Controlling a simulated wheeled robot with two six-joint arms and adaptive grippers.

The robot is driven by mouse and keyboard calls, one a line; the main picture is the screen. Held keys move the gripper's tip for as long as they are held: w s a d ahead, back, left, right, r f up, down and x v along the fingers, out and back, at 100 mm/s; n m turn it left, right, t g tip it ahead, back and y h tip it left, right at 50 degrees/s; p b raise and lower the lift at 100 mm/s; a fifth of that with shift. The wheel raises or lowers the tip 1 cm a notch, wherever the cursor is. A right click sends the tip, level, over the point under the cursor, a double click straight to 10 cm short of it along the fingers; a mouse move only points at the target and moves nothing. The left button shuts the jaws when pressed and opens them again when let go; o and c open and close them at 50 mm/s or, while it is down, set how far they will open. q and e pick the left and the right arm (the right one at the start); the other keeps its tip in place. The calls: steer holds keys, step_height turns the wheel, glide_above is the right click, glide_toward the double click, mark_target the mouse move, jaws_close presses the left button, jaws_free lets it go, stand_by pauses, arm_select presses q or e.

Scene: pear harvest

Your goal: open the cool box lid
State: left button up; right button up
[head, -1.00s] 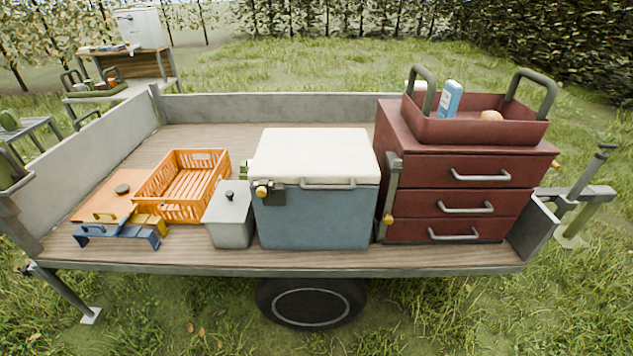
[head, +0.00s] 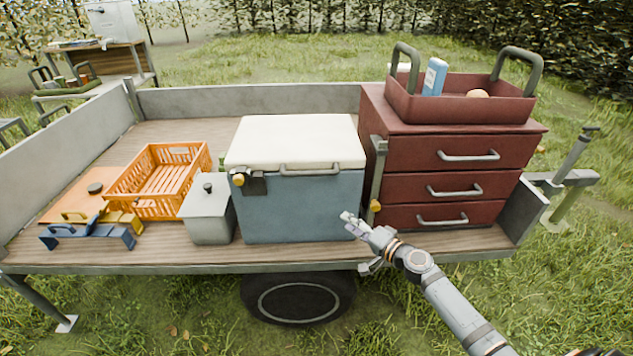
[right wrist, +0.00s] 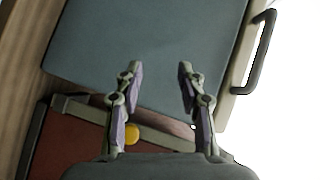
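The cool box (head: 300,208) is a blue-grey box with a white lid (head: 296,141), standing on the trailer bed; the lid is shut. A lid handle (head: 309,169) is on its front edge, and a dark latch with a yellow knob (head: 239,181) is at its front left. My right gripper (head: 347,222) is in front of the box's lower right corner. In the right wrist view its two fingers (right wrist: 158,68) are apart and empty, with the box front (right wrist: 150,45) beyond and the handle (right wrist: 262,52) to the right. My left gripper is not in view.
A red drawer cabinet (head: 450,165) with a red tote (head: 460,107) on top stands close to the right of the box. A grey lidded tin (head: 208,218) and an orange crate (head: 122,201) are on the left. The trailer's front edge (head: 180,268) runs below.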

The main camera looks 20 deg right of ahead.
mark_target(316, 175)
steer(key=a+r+t+y, duration=0.2)
steer(key=a+r+y, duration=0.2)
steer(key=r, duration=0.9)
steer(key=p+x, duration=0.4)
steer(key=x, duration=0.5)
steer(key=shift+w+a, duration=0.15)
steer(key=shift+w, duration=0.15)
steer(key=shift+w+a, duration=0.2)
steer(key=shift+w, duration=0.1)
jaws_close()
